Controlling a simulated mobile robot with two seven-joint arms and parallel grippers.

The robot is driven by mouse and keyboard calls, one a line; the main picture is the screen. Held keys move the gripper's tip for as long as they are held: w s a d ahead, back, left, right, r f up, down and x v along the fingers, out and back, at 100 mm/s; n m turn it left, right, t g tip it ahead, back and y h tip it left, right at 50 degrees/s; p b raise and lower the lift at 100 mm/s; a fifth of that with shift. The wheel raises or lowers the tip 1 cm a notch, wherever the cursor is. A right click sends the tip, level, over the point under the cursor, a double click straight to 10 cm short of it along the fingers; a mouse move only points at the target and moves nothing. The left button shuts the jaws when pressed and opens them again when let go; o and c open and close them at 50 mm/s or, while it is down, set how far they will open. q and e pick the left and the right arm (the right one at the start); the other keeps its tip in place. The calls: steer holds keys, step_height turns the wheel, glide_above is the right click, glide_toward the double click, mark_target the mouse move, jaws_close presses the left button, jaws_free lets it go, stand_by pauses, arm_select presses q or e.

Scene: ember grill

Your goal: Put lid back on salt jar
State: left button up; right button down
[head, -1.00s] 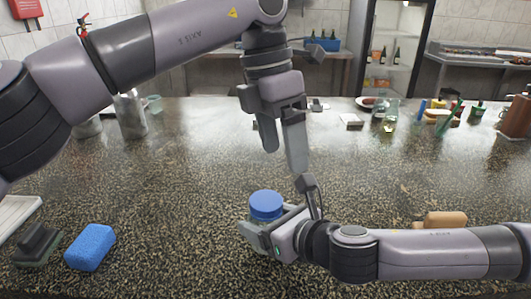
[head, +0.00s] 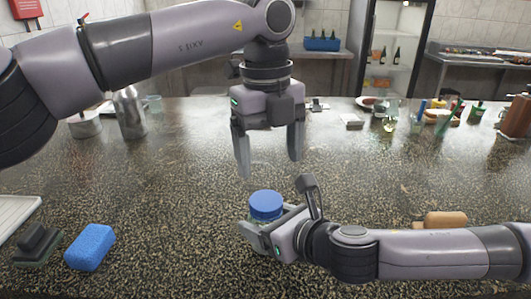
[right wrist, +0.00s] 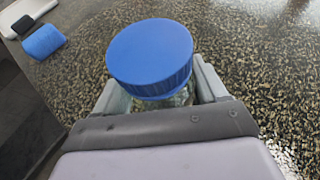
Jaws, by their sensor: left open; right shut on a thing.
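The salt jar (head: 257,226) is glass and stands upright on the speckled counter in the head view. Its blue lid (head: 266,204) sits on top of the jar. In the right wrist view the lid (right wrist: 150,55) also sits on the jar mouth, looking slightly tilted; I cannot tell whether it is screwed tight. My right gripper (head: 262,232) is shut on the jar's body below the lid, with a finger on each side. My left gripper (head: 269,168) is open and empty, pointing down above and slightly behind the jar, apart from the lid.
A blue sponge (head: 90,247) and a dark scrubber (head: 37,243) lie at the front left. A metal bottle (head: 130,112) stands at the back left. Glasses, bottles and food items stand at the back right. A tan wooden piece (head: 445,219) lies behind my right arm. The middle counter is clear.

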mark_target(265, 201)
arm_select(q)
steer(key=n, duration=0.3)
steer(key=shift+w+a+f+n+y, duration=0.1)
steer(key=shift+a+f+n+y, duration=0.2)
steer(key=shift+a+f, duration=0.05)
steer(key=shift+f, duration=4)
steer(key=c, duration=1.1)
steer(key=m, duration=1)
